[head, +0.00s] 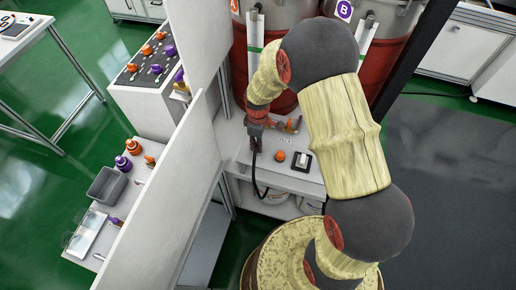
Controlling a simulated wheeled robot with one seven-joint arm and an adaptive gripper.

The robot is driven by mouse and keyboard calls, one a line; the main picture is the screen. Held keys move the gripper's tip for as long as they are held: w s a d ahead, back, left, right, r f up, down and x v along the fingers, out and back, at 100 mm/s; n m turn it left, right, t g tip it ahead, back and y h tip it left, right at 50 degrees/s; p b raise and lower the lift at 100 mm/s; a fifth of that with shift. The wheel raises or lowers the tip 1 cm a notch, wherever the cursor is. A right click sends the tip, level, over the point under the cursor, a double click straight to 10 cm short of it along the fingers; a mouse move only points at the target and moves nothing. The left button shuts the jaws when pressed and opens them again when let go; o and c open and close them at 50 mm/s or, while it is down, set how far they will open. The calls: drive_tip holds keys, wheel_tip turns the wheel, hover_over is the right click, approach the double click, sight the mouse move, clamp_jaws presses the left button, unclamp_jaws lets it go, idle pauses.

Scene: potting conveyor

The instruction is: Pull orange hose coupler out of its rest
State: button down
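My gripper (256,148) points down over the left part of a light grey bench top, below the two large drums. It is small and dark here, and I cannot tell whether its fingers are open or shut. A black hose (256,178) runs down from right at the fingertips and curves over the bench's front edge. The orange hose coupler cannot be made out clearly; the gripper hides the hose's upper end. Small orange and dark fittings (292,125) sit just right of the gripper, at the back of the bench.
An orange knob (280,156) and a black-and-white switch (302,162) are on the bench right of the gripper. Red drums marked A and B stand behind. A tall white partition (170,190) is close on the left. Beyond it, a side table holds a grey bin (107,186) and bottles.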

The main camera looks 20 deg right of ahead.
drive_tip(key=shift+r, duration=0.15)
drive_tip(key=shift+r+p, duration=1.15)
drive_tip(key=shift+r, duration=0.35)
drive_tip(key=shift+r, duration=0.15)
drive_tip(key=shift+r+p, duration=1)
drive_tip(key=shift+r, duration=0.3)
drive_tip(key=shift+r, duration=0.1)
wheel_tip(320, 180, up, 7)
drive_tip(key=p, duration=0.4)
drive_tip(key=shift+p, duration=0.35)
